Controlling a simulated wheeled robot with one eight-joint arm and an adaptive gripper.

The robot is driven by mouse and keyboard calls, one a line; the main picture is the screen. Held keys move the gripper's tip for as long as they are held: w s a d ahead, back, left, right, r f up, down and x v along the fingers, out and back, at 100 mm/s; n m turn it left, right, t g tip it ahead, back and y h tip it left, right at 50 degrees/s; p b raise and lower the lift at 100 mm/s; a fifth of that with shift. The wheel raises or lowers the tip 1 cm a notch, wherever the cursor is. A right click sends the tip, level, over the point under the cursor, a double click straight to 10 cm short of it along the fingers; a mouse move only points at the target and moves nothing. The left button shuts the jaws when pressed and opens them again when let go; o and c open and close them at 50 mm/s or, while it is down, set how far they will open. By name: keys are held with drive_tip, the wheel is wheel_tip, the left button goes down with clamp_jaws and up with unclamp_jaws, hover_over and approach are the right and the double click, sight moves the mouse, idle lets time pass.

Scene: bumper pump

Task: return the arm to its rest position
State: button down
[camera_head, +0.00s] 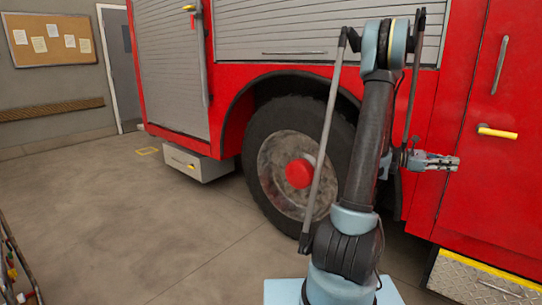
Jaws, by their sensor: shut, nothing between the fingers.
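My gripper (455,163) is at the right, pointing right, in front of the red fire truck. Its fingers are shut with nothing between them. My arm (370,150) stands nearly upright, with its base at the bottom centre and its elbow high near the top edge. The forearm comes down behind the upper arm and is partly hidden by it.
A red fire truck (238,85) with grey shutters and a large wheel (280,165) fills the background behind my arm. A pulled-out grey step box (195,162) sits low on its side. A rack (15,265) stands at the lower left edge. The floor (110,220) between is clear.

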drive_tip(key=s+a+f+m+t+y, duration=0.3)
drive_tip(key=s+a+f+y, duration=0.1)
drive_tip(key=a, duration=1.2)
drive_tip(key=s+a+f+m+t+y, duration=0.3)
drive_tip(key=a+y, duration=0.4)
drive_tip(key=a, duration=0.9)
drive_tip(key=s+a+f+m+t+y, duration=0.4)
drive_tip(key=s+a+f+m+y, duration=0.1)
drive_tip(key=a, duration=1.1)
drive_tip(key=s+f, duration=0.1)
drive_tip(key=s, duration=0.1)
drive_tip(key=shift+s+a+y, duration=0.15)
drive_tip(key=shift+s+y, duration=0.15)
